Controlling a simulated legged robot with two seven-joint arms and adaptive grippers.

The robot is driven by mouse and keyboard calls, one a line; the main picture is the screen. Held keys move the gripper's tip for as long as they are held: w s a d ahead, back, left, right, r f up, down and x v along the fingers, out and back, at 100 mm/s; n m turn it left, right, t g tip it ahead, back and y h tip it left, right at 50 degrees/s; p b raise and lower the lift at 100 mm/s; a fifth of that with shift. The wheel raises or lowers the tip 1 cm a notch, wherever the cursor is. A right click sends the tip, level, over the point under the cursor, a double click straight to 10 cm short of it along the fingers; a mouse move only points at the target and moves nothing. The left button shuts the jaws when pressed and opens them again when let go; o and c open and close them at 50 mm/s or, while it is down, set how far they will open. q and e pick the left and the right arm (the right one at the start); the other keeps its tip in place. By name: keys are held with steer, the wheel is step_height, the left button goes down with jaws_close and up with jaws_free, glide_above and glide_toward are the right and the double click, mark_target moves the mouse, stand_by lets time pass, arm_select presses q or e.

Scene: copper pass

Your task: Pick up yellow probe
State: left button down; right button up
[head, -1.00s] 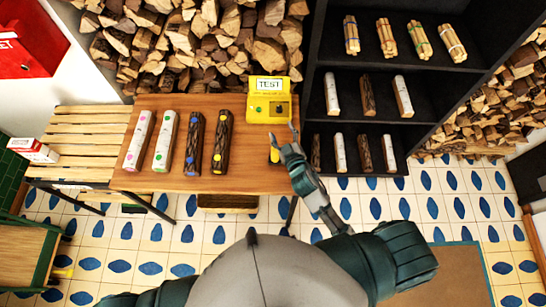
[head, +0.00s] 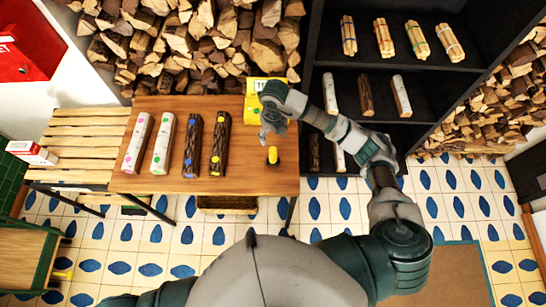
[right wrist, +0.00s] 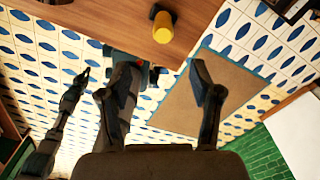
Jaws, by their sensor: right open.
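The yellow probe (head: 272,155) stands on the wooden table near its right front corner, a small yellow piece with a dark part at its top. It also shows in the right wrist view (right wrist: 163,27), at the top and beyond my fingers. My right gripper (head: 272,133) is over the table, just behind the probe in the head view and apart from it. In the right wrist view its two fingers (right wrist: 160,85) are spread with nothing between them. The yellow test box (head: 254,105) is partly hidden by my right arm. My left gripper is not seen in the head view.
A black shelf (head: 440,85) with logs and stick bundles is at the right. A slatted bench (head: 75,145) is at the left. The table's front right is mostly clear.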

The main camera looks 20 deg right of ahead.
glide_above(272, 150)
steer(key=d, duration=0.1)
step_height(272, 150, down, 4)
steer(key=shift+d+f+p, duration=0.1)
steer(key=shift+f+p, duration=0.1)
steer(key=shift+p, duration=0.2)
steer(key=f, duration=0.5)
steer(key=a+f+p, duration=0.1)
steer(key=f, duration=0.1)
steer(key=shift+f, duration=0.35)
steer(key=f, duration=0.3)
steer(key=f+p, duration=0.1)
steer(key=f, duration=0.1)
steer(key=shift+w+d, duration=0.25)
steer(key=shift+d, duration=0.05)
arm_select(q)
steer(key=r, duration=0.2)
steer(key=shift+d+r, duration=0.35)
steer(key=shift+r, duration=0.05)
arm_select(e)
steer(key=shift+a, duration=0.1)
steer(key=shift+a, duration=0.1)
steer(key=shift+c, duration=1.1)
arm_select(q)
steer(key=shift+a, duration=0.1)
arm_select(e)
jaws_close()
